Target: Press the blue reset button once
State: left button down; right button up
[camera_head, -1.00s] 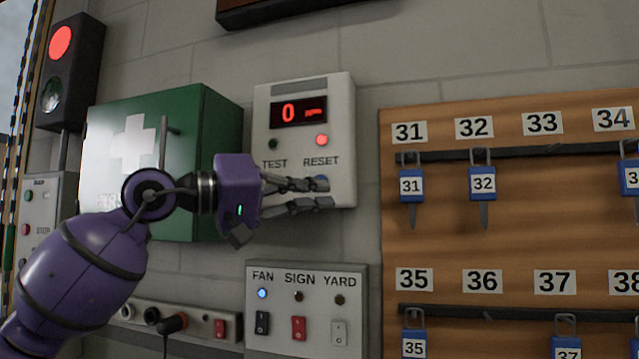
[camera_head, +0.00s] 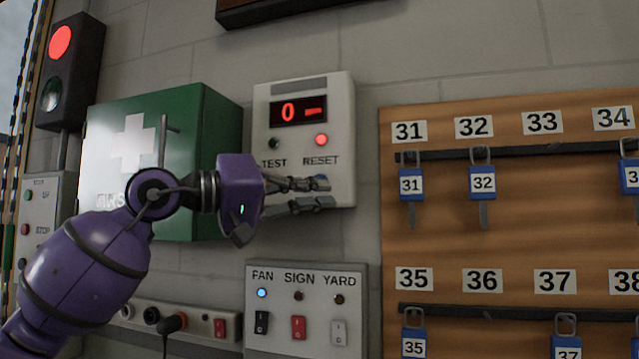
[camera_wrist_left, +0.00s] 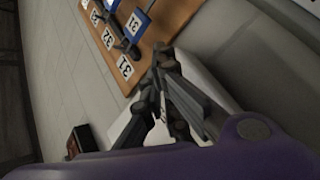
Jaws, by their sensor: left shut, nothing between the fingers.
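The grey control box (camera_head: 345,130) hangs on the wall. It has a red display (camera_head: 298,111) reading 0 with a red mark beside it, and the labels TEST and RESET. The lamp above RESET (camera_head: 321,140) is lit red; the one above TEST (camera_head: 274,143) is dark. My left gripper (camera_head: 325,191) reaches in from the left, shut and empty, its fingertips in front of the box's lower right, below RESET. The left wrist view shows the fingers (camera_wrist_left: 165,85) near the pale box.
A green first-aid cabinet (camera_head: 185,150) is behind my left forearm. A FAN, SIGN, YARD switch panel (camera_head: 310,270) sits below the box. A wooden board (camera_head: 520,220) with numbered blue tags is at the right. A signal lamp (camera_head: 65,70) glows red at upper left.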

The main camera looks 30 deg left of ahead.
pick_arm(q)
jog(key=shift+w+a, duration=0.1)
jog(key=shift+w, duration=0.35)
dwell(0.6)
dwell(0.4)
jog(key=shift+s, duration=0.1)
jog(key=shift+s+d, duration=0.2)
jog(key=shift+s, duration=0.5)
